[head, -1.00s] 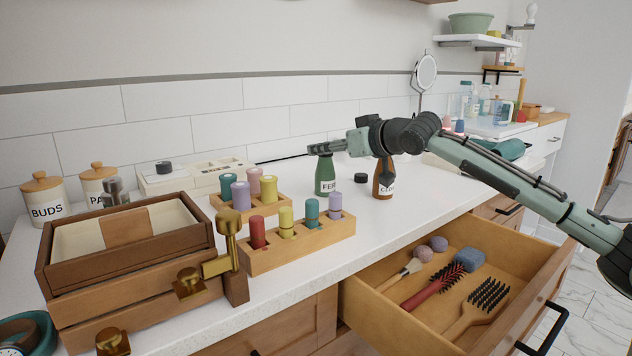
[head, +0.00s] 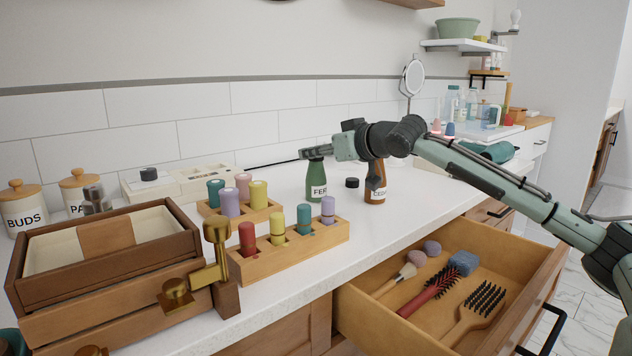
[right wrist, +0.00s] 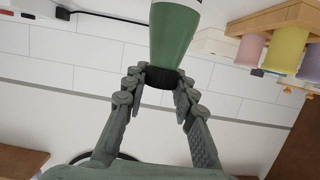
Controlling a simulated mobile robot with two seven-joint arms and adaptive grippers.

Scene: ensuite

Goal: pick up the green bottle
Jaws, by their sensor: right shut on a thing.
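The green bottle (head: 316,178) has a white label and stands on the white counter, left of a brown bottle (head: 375,184). My right gripper (head: 313,154) reaches in from the right and is shut on the top of the green bottle. In the right wrist view the two fingers (right wrist: 160,80) lie on either side of the bottle's dark top, and the green bottle (right wrist: 173,40) shows its green body above them. The brown bottle is partly hidden behind my arm. My left gripper is not in view.
A dark round cap (head: 352,183) lies between the bottles. A wooden peg rack (head: 275,255) with coloured pegs stands to the left, beside a wooden box (head: 110,270) with brass fittings. An open drawer (head: 400,325) with brushes juts out in front. A round mirror (head: 413,76) stands behind.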

